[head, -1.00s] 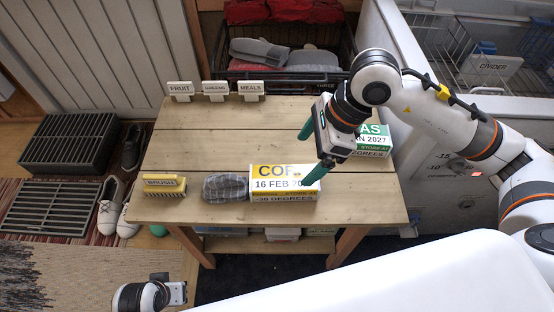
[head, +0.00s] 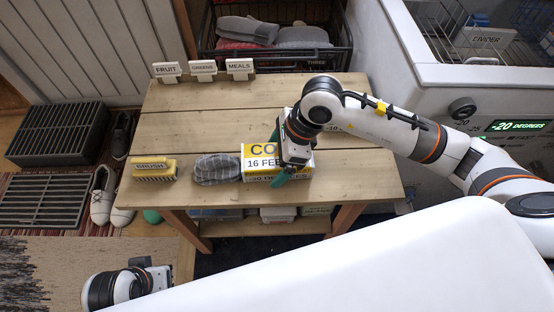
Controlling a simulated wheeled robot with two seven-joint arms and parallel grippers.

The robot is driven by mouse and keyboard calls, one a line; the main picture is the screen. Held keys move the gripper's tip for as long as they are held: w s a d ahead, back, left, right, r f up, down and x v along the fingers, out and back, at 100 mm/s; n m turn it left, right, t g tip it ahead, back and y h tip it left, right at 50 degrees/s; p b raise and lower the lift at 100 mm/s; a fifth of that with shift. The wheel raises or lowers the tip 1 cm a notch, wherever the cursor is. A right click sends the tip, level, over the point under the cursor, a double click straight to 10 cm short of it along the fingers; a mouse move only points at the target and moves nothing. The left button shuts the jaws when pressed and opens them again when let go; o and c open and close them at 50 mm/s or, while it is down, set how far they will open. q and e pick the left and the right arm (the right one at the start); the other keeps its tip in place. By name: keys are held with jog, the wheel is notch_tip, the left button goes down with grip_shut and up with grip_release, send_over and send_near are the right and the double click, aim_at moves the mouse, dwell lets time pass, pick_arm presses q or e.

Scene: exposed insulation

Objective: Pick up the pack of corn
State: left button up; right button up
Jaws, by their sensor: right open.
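The pack of corn (head: 256,164), yellow and white with dark lettering, lies near the front edge of the wooden table. My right gripper (head: 278,155) is open over the right part of the pack, with one teal finger behind it and one at its front right. The gripper hides the end of the label. I cannot tell whether the fingers touch the pack. My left gripper (head: 160,277) is low at the lower left, away from the table; its jaws are not clear.
A grey cloth roll (head: 217,169) sits just left of the pack, then a yellow brush (head: 154,169). Signs for fruit (head: 167,70), greens (head: 203,68) and meals (head: 240,66) stand at the table's back. The open freezer (head: 460,73) is at right. The table's middle (head: 205,118) is clear.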

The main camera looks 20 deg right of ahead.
jog(key=shift+f, duration=0.1)
jog(key=shift+c, duration=0.3)
jog(key=c, duration=1.3)
